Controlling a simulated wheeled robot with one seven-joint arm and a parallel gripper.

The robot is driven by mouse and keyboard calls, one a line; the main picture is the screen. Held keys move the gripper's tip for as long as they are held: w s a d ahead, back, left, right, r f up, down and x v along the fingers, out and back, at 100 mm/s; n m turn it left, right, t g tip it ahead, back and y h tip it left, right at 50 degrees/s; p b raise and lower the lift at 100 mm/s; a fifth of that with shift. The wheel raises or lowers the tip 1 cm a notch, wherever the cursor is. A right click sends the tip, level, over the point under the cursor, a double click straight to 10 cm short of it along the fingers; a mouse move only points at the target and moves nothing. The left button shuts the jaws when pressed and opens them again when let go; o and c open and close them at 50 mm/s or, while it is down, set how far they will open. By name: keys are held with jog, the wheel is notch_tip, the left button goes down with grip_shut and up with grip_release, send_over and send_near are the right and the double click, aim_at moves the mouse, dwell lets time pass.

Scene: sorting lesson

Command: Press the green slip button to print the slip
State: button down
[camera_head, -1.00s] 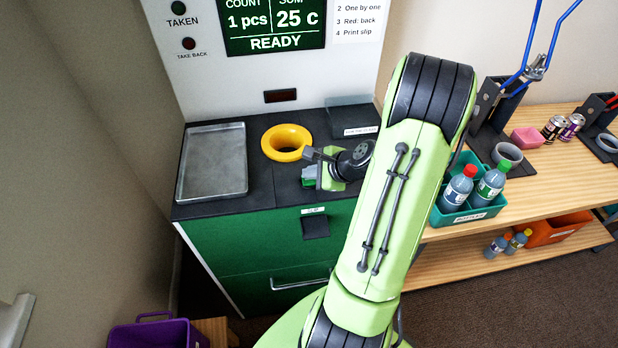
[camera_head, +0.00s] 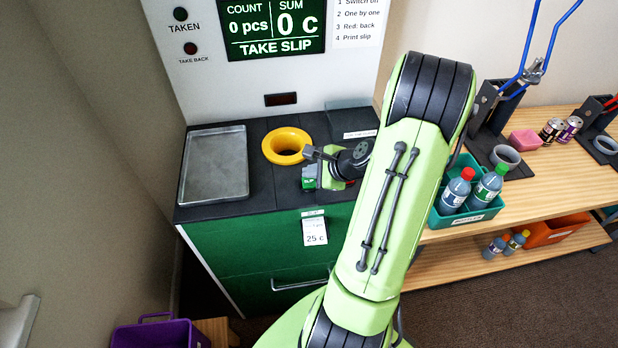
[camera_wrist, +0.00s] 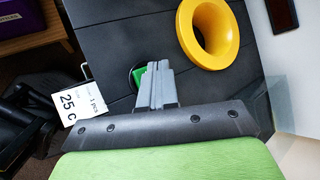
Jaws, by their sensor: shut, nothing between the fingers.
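The green slip button (camera_head: 309,183) is on the dark counter top, near its front edge; in the wrist view a green part of it (camera_wrist: 138,76) shows beside my fingertips, the rest hidden by them. My gripper (camera_head: 313,170) is shut and empty, at the button; its fingers (camera_wrist: 156,85) also show in the wrist view. I cannot tell whether they touch the button. A white printed slip (camera_head: 314,232) reading "25 c" hangs from the slot on the green front; it also shows in the wrist view (camera_wrist: 80,102). The screen (camera_head: 274,27) reads "0 pcs", "0 c", "TAKE SLIP".
A yellow ring funnel (camera_head: 285,146) stands on the counter behind my gripper. A metal tray (camera_head: 215,190) lies at the left. A wooden bench (camera_head: 550,170) with a teal bottle crate (camera_head: 437,219) is at the right. A purple bin (camera_head: 160,333) is on the lower left.

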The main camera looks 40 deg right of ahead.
aim_at(311, 183)
notch_tip(311, 183, up, 5)
jog(key=p, duration=0.4)
jog(key=shift+r+p, duration=0.1)
jog(key=shift+p, duration=0.25)
dwell(0.6)
